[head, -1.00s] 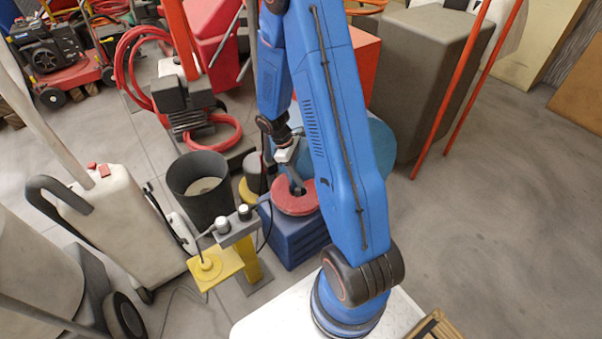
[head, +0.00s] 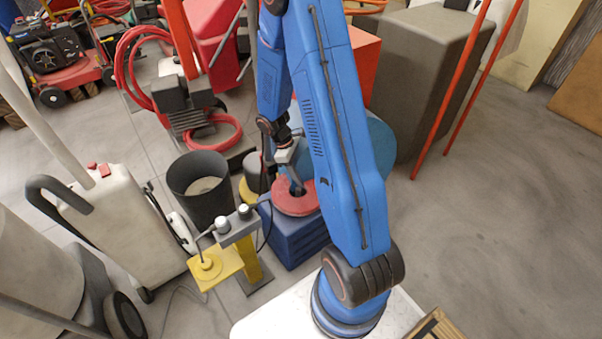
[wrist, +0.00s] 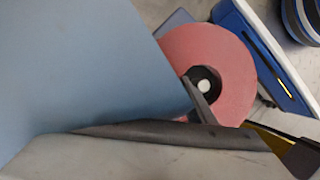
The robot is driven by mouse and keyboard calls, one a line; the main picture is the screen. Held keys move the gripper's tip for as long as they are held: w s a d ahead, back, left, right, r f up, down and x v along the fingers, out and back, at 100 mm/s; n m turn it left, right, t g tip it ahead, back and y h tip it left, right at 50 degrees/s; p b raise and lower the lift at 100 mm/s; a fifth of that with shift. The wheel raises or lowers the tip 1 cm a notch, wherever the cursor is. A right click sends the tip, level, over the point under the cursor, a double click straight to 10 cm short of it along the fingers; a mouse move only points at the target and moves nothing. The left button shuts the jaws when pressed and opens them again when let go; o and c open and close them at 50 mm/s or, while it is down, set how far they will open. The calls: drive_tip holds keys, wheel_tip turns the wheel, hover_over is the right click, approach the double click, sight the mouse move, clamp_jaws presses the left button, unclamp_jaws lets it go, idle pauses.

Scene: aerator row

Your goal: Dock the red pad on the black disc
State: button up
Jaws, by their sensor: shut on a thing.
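The red pad (head: 293,201) is a flat red ring with a dark centre, at the top of a blue stack in the head view. It also shows in the wrist view (wrist: 232,72), where a dark hub with a white dot (wrist: 204,86) fills its middle. My gripper (head: 299,189) reaches down to the pad's centre and is shut on the pad there. In the wrist view a dark finger crosses the hub's lower edge. Whether the pad rests on the stack or hangs just above it, I cannot tell. I cannot make out a separate black disc for certain.
The blue stack (head: 294,239) stands beside a yellow post with a yellow plate (head: 216,266). A black bin (head: 200,190) and a white wheeled tank (head: 120,225) are to the left. A large grey box (head: 423,75) stands behind right. The floor at right is clear.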

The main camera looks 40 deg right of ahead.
drive_tip(key=shift+f, duration=0.35)
drive_tip(key=o, duration=0.8)
drive_tip(key=shift+c, duration=0.2)
drive_tip(key=v, duration=1.1)
idle(0.7)
